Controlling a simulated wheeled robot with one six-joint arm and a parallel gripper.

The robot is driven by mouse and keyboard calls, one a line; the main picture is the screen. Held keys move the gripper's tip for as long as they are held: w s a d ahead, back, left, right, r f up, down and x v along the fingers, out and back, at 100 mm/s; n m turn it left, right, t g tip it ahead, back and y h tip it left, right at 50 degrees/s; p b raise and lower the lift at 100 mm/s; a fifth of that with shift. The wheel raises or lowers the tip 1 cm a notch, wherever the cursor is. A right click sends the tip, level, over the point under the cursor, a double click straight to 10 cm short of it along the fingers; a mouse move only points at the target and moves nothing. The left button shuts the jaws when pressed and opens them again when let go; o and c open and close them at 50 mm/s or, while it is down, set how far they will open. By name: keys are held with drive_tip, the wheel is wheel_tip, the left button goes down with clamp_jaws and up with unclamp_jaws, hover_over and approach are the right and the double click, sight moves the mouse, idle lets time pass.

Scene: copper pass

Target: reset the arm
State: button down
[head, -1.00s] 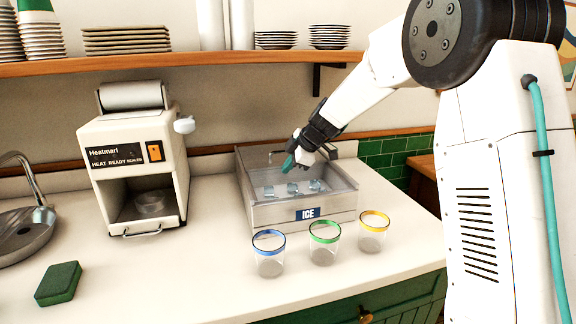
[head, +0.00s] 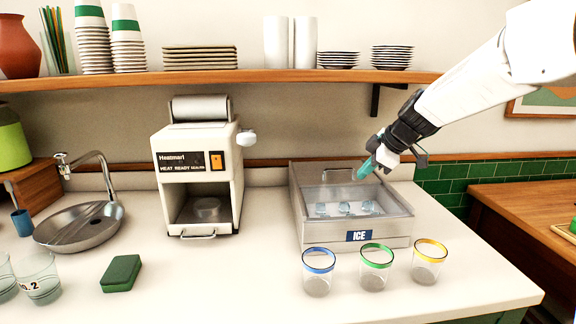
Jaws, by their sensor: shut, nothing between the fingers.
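My gripper (head: 367,169) is at the end of the white arm that comes in from the upper right. Its teal fingertips are shut with nothing between them. They point down and left, above the back right part of the metal ice bin (head: 330,237). Several clear ice cubes (head: 345,208) lie inside the bin, below and apart from the fingertips.
Three glasses stand in front of the bin, with a blue rim (head: 318,272), a green rim (head: 376,267) and a yellow rim (head: 428,262). A sealing machine (head: 197,180), a green sponge (head: 121,273) and a sink (head: 78,227) are to the left. A shelf (head: 260,76) runs above.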

drive_tip(key=s+f+m, duration=0.1)
drive_tip(key=s, duration=0.1)
drive_tip(key=s+f+m+g, duration=0.1)
drive_tip(key=s+m, duration=0.1)
drive_tip(key=s+f+m+g, duration=0.1)
drive_tip(key=s, duration=0.1)
drive_tip(key=shift+a+f, duration=0.1)
drive_tip(key=shift+f, duration=0.1)
drive_tip(key=s+d+m+g+h, duration=0.1)
drive_tip(key=s+m+h, duration=0.3)
drive_tip(key=s, duration=3.2)
drive_tip(key=m+g, duration=0.1)
drive_tip(key=m, duration=0.5)
drive_tip(key=shift+s+m+h, duration=0.15)
drive_tip(key=shift+m+h, duration=0.25)
